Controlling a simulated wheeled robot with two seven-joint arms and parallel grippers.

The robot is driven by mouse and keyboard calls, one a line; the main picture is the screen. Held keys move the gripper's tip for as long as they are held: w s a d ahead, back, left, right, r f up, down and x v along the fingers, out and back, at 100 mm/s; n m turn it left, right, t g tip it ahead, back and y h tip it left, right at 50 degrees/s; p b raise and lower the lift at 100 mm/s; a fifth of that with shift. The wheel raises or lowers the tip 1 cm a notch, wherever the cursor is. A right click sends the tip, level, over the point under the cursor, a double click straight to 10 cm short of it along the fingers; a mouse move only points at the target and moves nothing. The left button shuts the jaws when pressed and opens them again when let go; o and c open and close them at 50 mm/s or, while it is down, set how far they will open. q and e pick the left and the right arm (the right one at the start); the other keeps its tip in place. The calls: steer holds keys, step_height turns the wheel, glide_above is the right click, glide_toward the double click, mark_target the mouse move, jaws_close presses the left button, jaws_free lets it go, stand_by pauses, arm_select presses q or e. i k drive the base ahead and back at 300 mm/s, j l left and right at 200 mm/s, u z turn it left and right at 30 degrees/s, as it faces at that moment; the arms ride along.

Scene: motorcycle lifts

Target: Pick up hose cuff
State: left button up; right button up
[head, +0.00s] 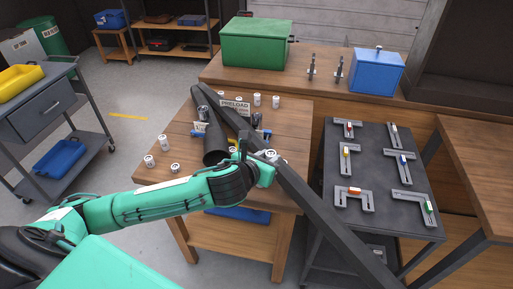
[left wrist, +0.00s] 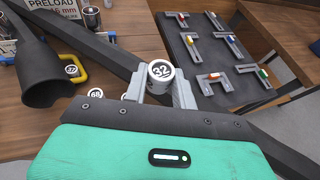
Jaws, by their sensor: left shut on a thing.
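My left gripper (head: 266,160) is over the right front part of the wooden table (head: 190,150). In the left wrist view its two fingers (left wrist: 160,86) are shut on a short white and grey cylinder marked 32 (left wrist: 160,72), which I take as the hose cuff. The cuff stands upright between the fingers, its numbered top facing the camera. In the head view the top of the cuff (head: 270,153) shows beside the gripper. Its lower part is hidden. My right gripper is in neither view.
Several similar numbered cylinders (head: 149,161) stand on the table. A black open tube (left wrist: 45,78) and a PRELOAD sign (head: 236,104) are to the left. A long dark beam (head: 325,215) crosses close to my gripper. A dark cart (head: 375,165) with several metal brackets stands right.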

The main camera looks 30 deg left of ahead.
mark_target(216, 139)
steer(key=i+u, duration=0.5)
steer(key=u, duration=0.25)
steer(key=i+l+u, duration=0.1)
steer(key=i+u, duration=0.25)
steer(key=k, duration=0.1)
